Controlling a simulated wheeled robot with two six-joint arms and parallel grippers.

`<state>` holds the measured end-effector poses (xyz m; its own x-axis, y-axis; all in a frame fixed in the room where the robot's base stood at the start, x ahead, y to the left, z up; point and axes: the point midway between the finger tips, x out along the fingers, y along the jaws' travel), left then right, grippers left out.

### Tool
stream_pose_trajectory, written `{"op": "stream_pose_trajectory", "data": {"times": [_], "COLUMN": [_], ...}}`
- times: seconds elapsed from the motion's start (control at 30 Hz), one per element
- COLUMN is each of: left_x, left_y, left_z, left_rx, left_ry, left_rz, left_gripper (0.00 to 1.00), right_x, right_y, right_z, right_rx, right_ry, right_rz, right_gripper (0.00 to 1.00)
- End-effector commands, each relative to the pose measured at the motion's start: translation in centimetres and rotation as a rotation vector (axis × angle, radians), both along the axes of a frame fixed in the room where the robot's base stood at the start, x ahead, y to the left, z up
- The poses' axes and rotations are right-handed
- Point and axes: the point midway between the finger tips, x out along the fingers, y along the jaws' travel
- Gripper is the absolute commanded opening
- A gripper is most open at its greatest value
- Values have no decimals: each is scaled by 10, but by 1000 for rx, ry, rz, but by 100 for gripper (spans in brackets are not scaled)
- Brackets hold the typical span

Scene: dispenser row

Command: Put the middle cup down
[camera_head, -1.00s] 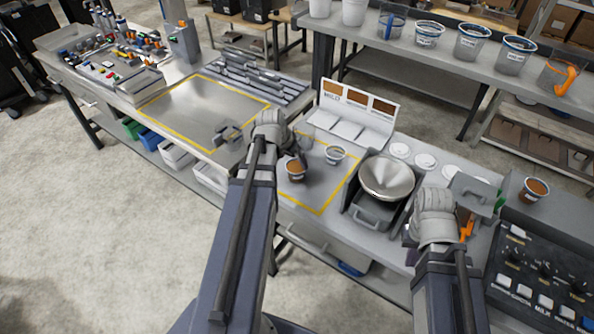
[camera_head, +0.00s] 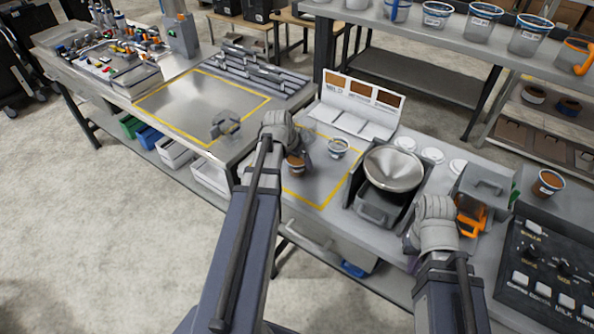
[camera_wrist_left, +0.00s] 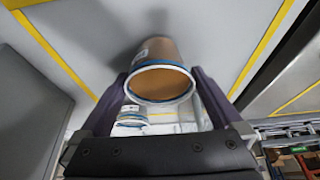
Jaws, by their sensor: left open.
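A clear cup with brown contents (camera_head: 296,168) stands upright on the yellow-outlined part of the counter. It also shows in the left wrist view (camera_wrist_left: 163,68), between the purple fingers. My left gripper (camera_head: 300,153) is open, with a finger on either side of this cup; whether they touch it is unclear.
A metal bowl (camera_head: 393,168) sits on a holder right of the cups. A label stand (camera_head: 360,100) is behind them. Another brown-filled cup (camera_head: 547,183) stands at the right, near a button panel (camera_head: 545,260). The left outlined tray area (camera_head: 190,105) is mostly clear.

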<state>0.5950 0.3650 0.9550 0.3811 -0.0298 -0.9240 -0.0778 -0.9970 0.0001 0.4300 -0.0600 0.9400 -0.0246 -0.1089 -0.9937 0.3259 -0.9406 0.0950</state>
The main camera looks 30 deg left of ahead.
Motion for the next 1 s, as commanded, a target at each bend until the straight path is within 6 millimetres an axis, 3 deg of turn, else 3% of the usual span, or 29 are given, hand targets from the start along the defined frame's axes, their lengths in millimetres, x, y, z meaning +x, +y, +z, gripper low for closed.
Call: {"op": "stream_pose_trajectory", "data": {"times": [0.17,0.9,1.0], "left_x": [0,0,0], "left_y": [0,0,0], "left_z": [1,1,1], "left_rx": [0,0,0], "left_ry": [0,0,0], "left_rz": [0,0,0], "left_gripper": [98,14,11], "right_x": [0,0,0], "right_y": [0,0,0], "right_z": [1,1,1], "right_rx": [0,0,0], "right_ry": [0,0,0], "right_rz": [0,0,0], "right_gripper": [0,0,0]}}
